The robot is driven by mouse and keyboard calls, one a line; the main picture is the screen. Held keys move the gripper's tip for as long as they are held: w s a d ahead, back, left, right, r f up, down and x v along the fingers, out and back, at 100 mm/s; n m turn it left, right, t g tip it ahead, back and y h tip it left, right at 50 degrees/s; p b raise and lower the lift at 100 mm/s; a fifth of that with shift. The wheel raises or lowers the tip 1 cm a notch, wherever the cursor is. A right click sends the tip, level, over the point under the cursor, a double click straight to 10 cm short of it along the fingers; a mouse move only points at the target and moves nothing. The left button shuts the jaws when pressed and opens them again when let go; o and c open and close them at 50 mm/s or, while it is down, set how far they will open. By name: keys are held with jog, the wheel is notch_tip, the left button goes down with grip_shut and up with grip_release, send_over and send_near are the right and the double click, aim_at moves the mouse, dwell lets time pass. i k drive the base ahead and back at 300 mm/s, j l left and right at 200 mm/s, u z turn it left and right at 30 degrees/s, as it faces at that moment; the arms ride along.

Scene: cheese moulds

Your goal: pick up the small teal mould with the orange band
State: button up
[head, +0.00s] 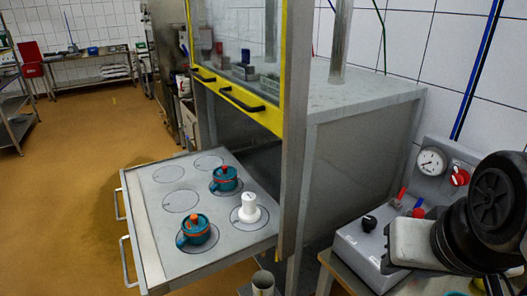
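Two teal moulds with orange on top stand on a grey panel (152,236) marked with dark circles. The nearer teal mould (196,231) stands in the front circle and has a handle-like part on its left. The farther teal mould (224,180) stands in a circle behind it and looks smaller, also with an orange band. At this size I cannot tell for certain which one is the small one with the band.
A white mould (249,209) stands right of the teal ones. Several circles are empty. A yellow-edged glass front (238,98) and post rise close behind the panel. A grey control box (366,243) with knobs and a gauge (432,161) are at right. The floor at left is clear.

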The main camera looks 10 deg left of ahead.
aim_at(198, 238)
jog(key=i+u, duration=0.1)
jog(key=u, duration=0.9)
jog(key=i+u, duration=0.15)
jog(key=u, duration=0.3)
jog(key=i+u, duration=0.35)
jog(key=i, duration=0.35)
